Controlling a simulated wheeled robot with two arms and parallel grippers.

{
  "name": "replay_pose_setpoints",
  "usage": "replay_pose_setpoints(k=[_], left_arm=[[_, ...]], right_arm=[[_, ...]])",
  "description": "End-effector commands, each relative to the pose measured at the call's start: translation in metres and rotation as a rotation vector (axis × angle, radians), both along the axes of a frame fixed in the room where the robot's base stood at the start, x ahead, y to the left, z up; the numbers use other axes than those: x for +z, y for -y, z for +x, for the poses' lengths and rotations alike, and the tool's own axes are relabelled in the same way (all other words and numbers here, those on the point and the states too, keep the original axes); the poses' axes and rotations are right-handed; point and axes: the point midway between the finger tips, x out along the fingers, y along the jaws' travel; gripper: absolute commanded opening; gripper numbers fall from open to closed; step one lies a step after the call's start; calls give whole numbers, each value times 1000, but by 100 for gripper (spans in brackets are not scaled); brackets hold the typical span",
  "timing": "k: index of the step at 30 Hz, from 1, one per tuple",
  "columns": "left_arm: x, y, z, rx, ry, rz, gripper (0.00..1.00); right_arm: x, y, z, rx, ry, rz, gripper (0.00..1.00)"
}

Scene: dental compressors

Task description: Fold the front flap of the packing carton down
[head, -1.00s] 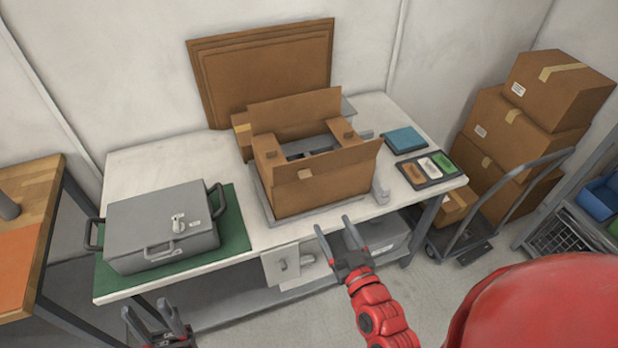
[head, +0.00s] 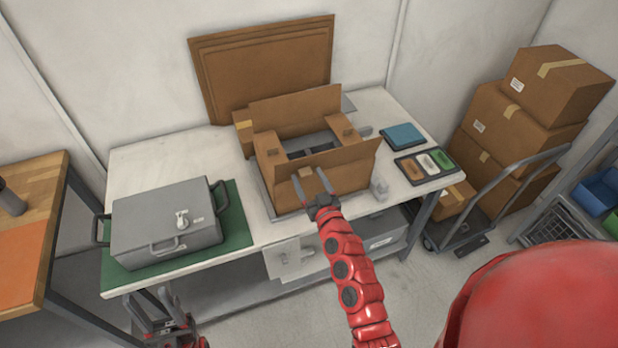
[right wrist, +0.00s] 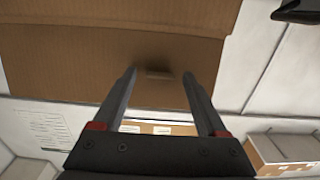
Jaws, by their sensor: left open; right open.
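The brown packing carton (head: 352,180) stands on the white table with its top open. Its front flap (head: 345,158) stands up along the near edge, and its back flap (head: 295,112) is upright too. Dark and grey contents show inside. My right gripper (head: 311,177) is open in front of the carton's near side, its fingertips overlapping the left part of the front in the head view. In the right wrist view the open fingers (right wrist: 160,74) point at brown cardboard (right wrist: 100,62); whether they touch it I cannot tell. My left gripper (head: 152,302) is open, low before the table.
A grey case (head: 165,222) lies on a green mat (head: 238,225) at the left of the table (head: 150,160). A tray with coloured items (head: 427,163) and a blue box (head: 403,136) sit right of the carton. Stacked boxes (head: 520,120) stand on a cart at right.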

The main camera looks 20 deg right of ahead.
Motion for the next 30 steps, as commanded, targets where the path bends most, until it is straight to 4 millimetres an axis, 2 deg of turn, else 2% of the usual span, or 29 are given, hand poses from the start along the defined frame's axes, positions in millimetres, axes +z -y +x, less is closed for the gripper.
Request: replay_pose_setpoints(k=[8, 18, 21, 30], left_arm=[[0, 0, 0, 0, 0, 0, 50], [0, 0, 0, 0, 0, 0, 50], [0, 0, 0, 0, 0, 0, 50], [0, 0, 0, 0, 0, 0, 50]], right_arm=[[0, 0, 1, 0, 0, 0, 75], [0, 0, 1, 0, 1, 0, 14], [0, 0, 1, 0, 1, 0, 0], [1, 0, 1, 0, 1, 0, 0]])
